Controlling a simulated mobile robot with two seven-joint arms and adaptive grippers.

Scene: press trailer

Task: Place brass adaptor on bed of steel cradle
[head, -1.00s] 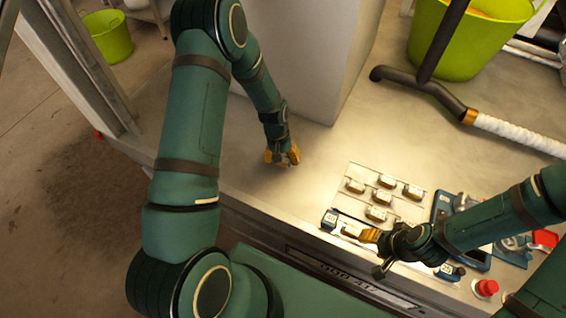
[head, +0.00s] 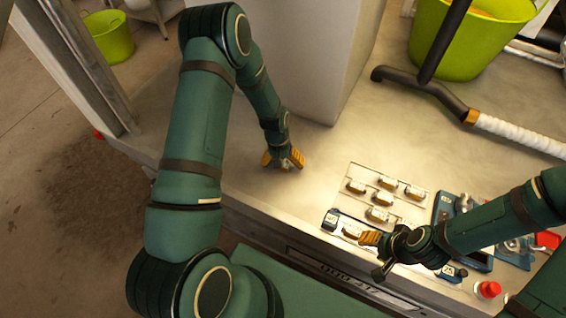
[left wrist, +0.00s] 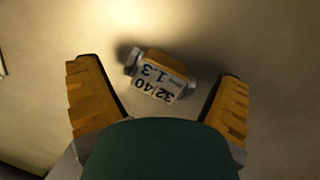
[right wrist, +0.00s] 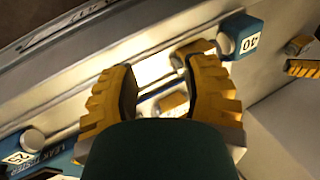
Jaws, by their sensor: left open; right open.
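A brass-coloured adaptor with grey ends and a white label reading 32/40 and 1.3 (left wrist: 158,75) lies on the bench. It is ahead of and between the spread fingers of my left gripper (head: 283,160), apart from both. In the head view my left gripper hides it. My right gripper (head: 370,240) is open at the near edge of a steel plate (head: 410,211) bearing several small brass pieces. In the right wrist view a brass piece (right wrist: 173,103) shows between its fingers, apparently not gripped. I cannot tell which steel part is the cradle.
A red button (head: 488,289) is at the right. A pale column (head: 305,60) stands behind my left gripper.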

